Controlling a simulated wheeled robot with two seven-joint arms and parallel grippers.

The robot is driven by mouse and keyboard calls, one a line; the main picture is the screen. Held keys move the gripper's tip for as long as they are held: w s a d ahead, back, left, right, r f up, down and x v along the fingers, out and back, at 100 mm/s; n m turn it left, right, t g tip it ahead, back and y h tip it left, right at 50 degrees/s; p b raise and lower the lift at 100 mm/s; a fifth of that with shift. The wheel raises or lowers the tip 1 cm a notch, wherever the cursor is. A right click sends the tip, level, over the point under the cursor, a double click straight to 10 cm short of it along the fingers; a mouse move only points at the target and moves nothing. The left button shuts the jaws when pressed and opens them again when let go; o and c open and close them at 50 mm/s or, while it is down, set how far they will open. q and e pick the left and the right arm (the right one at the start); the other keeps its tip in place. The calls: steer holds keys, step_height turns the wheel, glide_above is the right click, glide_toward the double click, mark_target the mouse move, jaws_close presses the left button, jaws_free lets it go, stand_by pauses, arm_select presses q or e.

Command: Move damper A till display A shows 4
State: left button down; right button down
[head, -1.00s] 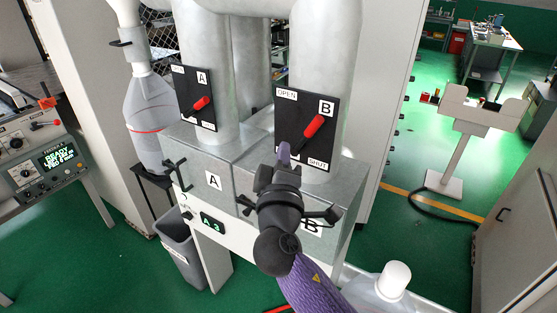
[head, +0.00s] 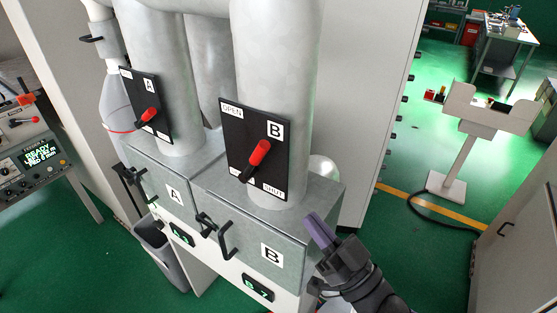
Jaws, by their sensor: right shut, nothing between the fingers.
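Damper A is a lever with a red handle (head: 149,115) on a black plate (head: 137,88) marked A, on the left duct. The handle slants up to the right. Display A (head: 181,234) is a small dark panel with green characters below box A; its digit is too small to read surely. My right gripper (head: 319,229) has purple fingers, shut and empty, at the right of box B, well apart from damper A. My left gripper is not in view.
Damper B's red lever (head: 259,155) is on the nearer duct. Box B (head: 272,254) has a black handle (head: 217,238) sticking out; display B (head: 258,288) seems to show 7. A grey bin (head: 158,250) stands at the lower left. A console (head: 35,160) is at the left.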

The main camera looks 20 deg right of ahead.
mark_target(262, 158)
steer(key=p+x, duration=0.3)
steer(key=x, duration=0.7)
steer(key=shift+w+a+r, duration=0.1)
steer(key=shift+w, duration=0.05)
steer(key=shift+w+a, duration=0.15)
steer(key=shift+w, duration=0.3)
steer(key=shift+r, duration=0.1)
steer(key=shift+w+a+r, duration=0.3)
steer(key=shift+w+r, duration=0.15)
steer(key=shift+w, duration=0.05)
steer(key=shift+f, duration=0.1)
